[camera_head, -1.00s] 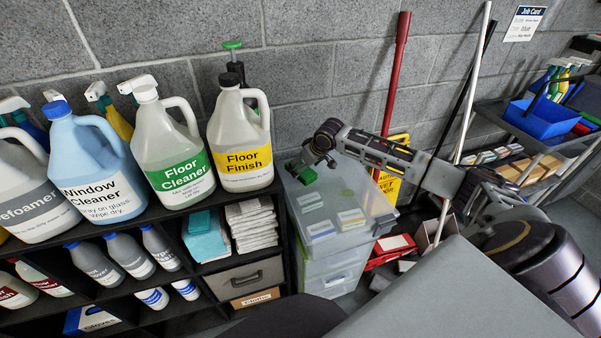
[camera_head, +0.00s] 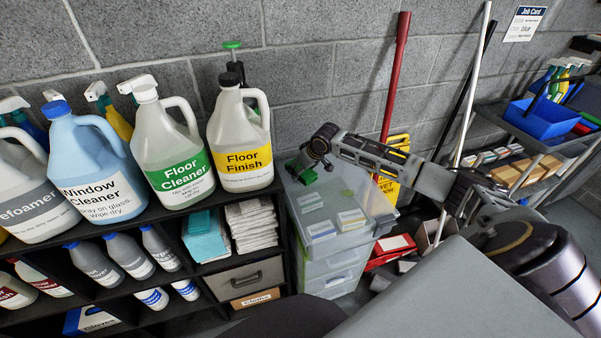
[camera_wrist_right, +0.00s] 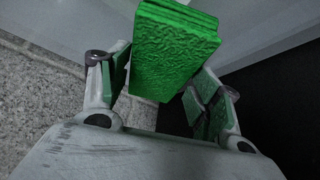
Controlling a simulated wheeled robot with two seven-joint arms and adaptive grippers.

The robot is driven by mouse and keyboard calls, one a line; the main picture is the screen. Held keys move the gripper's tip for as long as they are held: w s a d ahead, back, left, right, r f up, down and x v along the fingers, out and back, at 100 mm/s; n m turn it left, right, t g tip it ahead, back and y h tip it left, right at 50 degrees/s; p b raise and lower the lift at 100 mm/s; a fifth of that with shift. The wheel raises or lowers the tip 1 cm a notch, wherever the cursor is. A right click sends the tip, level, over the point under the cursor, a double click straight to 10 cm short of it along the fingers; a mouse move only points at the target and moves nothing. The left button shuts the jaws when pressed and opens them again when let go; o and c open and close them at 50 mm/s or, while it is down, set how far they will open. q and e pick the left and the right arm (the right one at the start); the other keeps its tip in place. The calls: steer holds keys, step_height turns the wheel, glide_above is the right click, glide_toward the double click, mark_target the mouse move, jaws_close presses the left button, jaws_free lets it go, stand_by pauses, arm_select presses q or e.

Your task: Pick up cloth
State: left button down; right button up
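A green, wrinkled, layered cloth (camera_wrist_right: 175,50) fills the upper middle of the right wrist view. My right gripper (camera_wrist_right: 160,85) has its fingers spread, one on each side of the cloth's lower end. I cannot tell whether the fingertips touch it. In the head view my right gripper (camera_head: 310,160) points down at the top of the clear drawer unit (camera_head: 335,235), near its left back corner. The green of the cloth (camera_head: 303,175) shows just under the gripper, which partly hides it. My left gripper is not in view.
A black shelf (camera_head: 282,205) with large bottles, teal cloths (camera_head: 205,237) and pale folded cloths (camera_head: 252,222) stands left of the drawers. A red pole (camera_head: 396,75), a yellow sign (camera_head: 388,190) and a cart with a blue bin (camera_head: 547,120) are to the right.

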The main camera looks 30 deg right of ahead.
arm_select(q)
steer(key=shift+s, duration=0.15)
arm_select(e)
steer(key=c, duration=0.5)
steer(key=shift+r, duration=0.15)
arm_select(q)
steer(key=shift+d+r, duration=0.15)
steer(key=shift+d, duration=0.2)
arm_select(e)
step_height(320, 180, up, 10)
steer(key=o, duration=0.4)
steer(key=c, duration=0.3)
arm_select(q)
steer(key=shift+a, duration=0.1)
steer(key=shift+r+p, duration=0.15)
steer(key=shift+p, duration=0.2)
